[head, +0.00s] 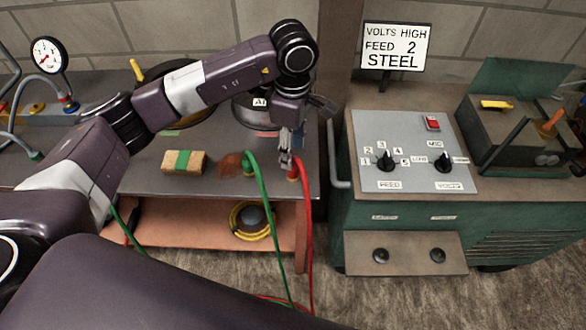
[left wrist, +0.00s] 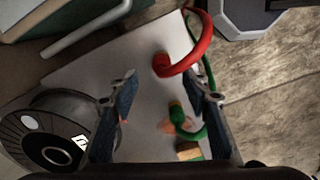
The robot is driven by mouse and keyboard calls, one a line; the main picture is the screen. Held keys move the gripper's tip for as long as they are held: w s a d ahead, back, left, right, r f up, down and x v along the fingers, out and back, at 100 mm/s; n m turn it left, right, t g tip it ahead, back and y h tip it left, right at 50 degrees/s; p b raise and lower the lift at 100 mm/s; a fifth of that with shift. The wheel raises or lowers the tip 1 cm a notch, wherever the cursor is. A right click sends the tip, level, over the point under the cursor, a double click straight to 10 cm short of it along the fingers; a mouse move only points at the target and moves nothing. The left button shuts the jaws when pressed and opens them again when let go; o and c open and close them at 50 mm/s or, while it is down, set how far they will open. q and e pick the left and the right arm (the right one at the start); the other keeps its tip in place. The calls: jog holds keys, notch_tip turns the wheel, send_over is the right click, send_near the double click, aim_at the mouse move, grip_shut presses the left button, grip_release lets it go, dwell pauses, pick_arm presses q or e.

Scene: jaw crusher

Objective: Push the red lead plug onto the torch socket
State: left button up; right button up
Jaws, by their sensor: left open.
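The red lead plug (head: 293,173) is at the right front edge of the grey bench, with its red lead hanging down to the floor. In the left wrist view the red plug (left wrist: 162,66) appears between and just beyond the fingertips, its lead curving off to the right. My left gripper (head: 286,158) is above and close to the plug. Its two fingers (left wrist: 160,80) are spread and hold nothing; contact with the plug cannot be told. I cannot pick out the torch socket for certain. My right gripper is not in view.
A green lead plug (head: 248,168) stands left of the red one. A banded block (head: 170,162) lies further left; a round reel (left wrist: 25,150) sits behind my arm. A green welding machine (head: 462,190) with knobs stands to the right, past a grey handle rail (head: 335,155).

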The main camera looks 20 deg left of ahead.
aim_at(293, 169)
pick_arm(q)
jog(key=shift+f, duration=1.25)
jog(key=shift+f+p, duration=0.3)
jog(key=shift+p, duration=0.1)
jog(key=f, duration=0.1)
jog(key=f+p, duration=0.1)
jog(key=f, duration=0.1)
jog(key=shift+s+d+f, duration=0.1)
jog(key=shift+s+f, duration=0.1)
jog(key=shift+f, duration=0.6)
jog(key=shift+w, duration=0.1)
jog(key=shift+c, duration=0.5)
